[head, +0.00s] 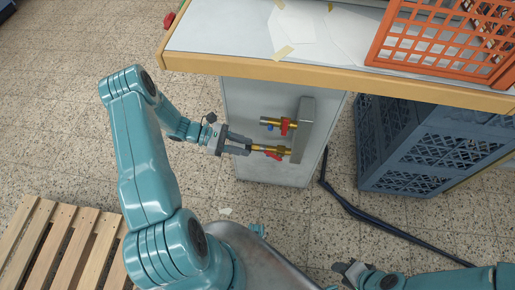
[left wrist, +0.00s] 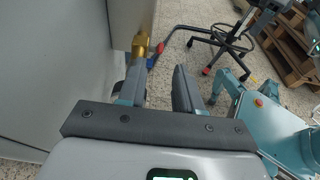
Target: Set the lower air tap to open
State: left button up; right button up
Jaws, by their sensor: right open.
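The lower air tap (head: 268,149) is a brass valve with a red lever (head: 274,156), sticking out from a grey manifold on the side panel under the table. The lever shows just below the brass body; its exact angle is hard to tell. My left gripper (head: 245,146) is at the tap's outer, left end. In the left wrist view, its two fingers (left wrist: 163,75) are apart, with the brass fitting (left wrist: 140,45) and a bit of red lever (left wrist: 160,47) just beyond the left finger. My right gripper (head: 347,270) is open, low in the head view, far from the taps.
An upper brass tap (head: 271,121) with a red lever sits just above on the same manifold (head: 303,130). The table edge (head: 330,79) overhangs both. A wooden pallet (head: 50,235) lies at lower left.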

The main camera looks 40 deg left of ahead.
pick_arm(q)
jog(key=v, duration=0.9)
jog(key=shift+a+r, duration=0.15)
jog(key=shift+a, duration=0.1)
jog(key=shift+s, duration=0.15)
jog(key=y+b, duration=0.1)
jog(key=b, duration=0.8)
send_near(266, 151)
jog(key=shift+g, duration=0.4)
jog(key=x, duration=0.9)
jog(key=shift+w, duration=0.35)
grip_shut()
jog(key=shift+b, duration=0.3)
